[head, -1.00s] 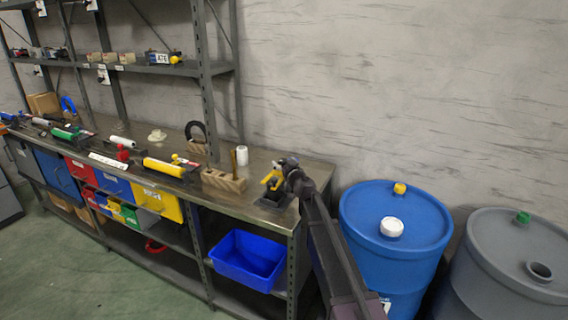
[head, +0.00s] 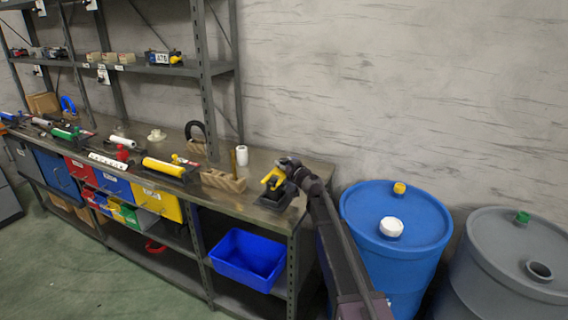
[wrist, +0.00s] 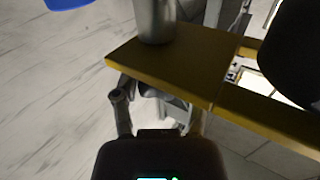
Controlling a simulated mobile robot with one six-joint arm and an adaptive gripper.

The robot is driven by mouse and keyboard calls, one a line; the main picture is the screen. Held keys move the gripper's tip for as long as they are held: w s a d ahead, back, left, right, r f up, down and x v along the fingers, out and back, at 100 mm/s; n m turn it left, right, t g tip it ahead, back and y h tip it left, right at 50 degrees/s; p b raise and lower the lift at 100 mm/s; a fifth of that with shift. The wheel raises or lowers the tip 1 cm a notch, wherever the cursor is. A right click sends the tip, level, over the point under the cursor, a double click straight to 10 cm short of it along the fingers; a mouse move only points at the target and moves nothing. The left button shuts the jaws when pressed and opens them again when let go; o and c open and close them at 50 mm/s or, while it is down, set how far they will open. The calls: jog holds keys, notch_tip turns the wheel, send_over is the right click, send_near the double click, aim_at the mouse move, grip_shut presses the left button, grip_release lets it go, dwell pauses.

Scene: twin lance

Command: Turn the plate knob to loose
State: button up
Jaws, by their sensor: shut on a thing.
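My gripper (head: 281,174) is at the right end of the workbench, above a dark base (head: 275,200). It is shut on a yellow part (head: 270,178), which I see just left of the jaws. In the wrist view, my gripper (wrist: 160,118) reaches up from the bottom edge to a flat yellow bar (wrist: 175,62). A grey metal cylinder (wrist: 155,20) stands against the bar's far side. I cannot tell which piece is the plate knob, and the jaws' contact is partly hidden.
A wooden block (head: 223,181) and a white cylinder (head: 240,156) stand left of my gripper. A yellow-barrelled tool (head: 163,168) lies further left. A blue drum (head: 396,240) and a grey drum (head: 510,265) stand right of the bench. A blue bin (head: 247,260) sits below.

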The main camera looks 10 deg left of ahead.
jog(key=shift+w+n+g+y, duration=0.15)
jog(key=shift+n+g+y, duration=0.7)
jog(key=shift+g+y, duration=0.1)
jog(key=shift+w+n+g+y, duration=0.1)
jog(key=shift+n+g+y, duration=0.75)
jog(key=shift+g+y, duration=0.1)
jog(key=shift+n+g, duration=0.3)
jog(key=shift+g, duration=0.1)
jog(key=shift+s+y, duration=0.1)
jog(key=shift+y, duration=0.2)
jog(key=o, duration=1.2)
jog(key=shift+c, duration=0.2)
jog(key=shift+s+d, duration=0.15)
jog(key=v, duration=1.1)
jog(key=shift+d, duration=0.35)
jog(key=shift+s, duration=0.1)
